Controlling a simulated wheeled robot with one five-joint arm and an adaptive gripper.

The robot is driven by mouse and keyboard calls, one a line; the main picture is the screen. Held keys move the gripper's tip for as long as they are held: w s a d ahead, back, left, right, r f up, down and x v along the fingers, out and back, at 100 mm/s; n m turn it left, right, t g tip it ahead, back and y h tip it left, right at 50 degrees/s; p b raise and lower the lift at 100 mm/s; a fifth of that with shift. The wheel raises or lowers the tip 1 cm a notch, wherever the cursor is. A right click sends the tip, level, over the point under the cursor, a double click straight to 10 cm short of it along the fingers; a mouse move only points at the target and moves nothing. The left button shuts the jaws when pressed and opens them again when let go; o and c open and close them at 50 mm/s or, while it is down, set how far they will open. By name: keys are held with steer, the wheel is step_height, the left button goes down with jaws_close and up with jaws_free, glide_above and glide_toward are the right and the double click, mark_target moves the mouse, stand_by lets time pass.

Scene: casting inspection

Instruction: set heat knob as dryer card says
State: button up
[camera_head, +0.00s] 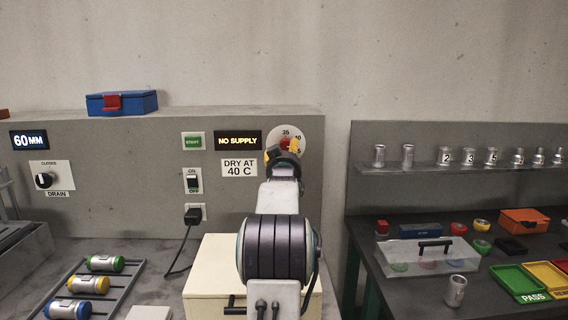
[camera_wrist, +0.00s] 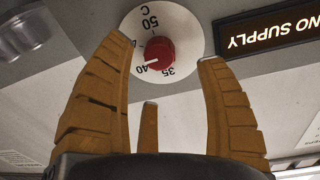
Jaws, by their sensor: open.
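The round white heat dial (camera_head: 299,131) is on the grey panel, with its red knob (camera_head: 285,143) partly hidden by my gripper. In the wrist view, which is upside down, the red knob (camera_wrist: 160,52) shows a white pointer toward the 40 mark; 35 and 50 are also readable on the dial (camera_wrist: 185,24). The knob appears between the fingertips, with no visible contact.
A "NO SUPPLY" display (camera_head: 238,140) is left of the dial. A green START button (camera_head: 193,141), an on/off switch (camera_head: 194,181) and a plugged-in cord (camera_head: 193,215) are further left. A cream box (camera_head: 205,275) stands below my arm. A dark bench (camera_head: 400,300) is at right.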

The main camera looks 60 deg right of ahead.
steer(key=shift+v, duration=2.8)
steer(key=shift+f, duration=0.1)
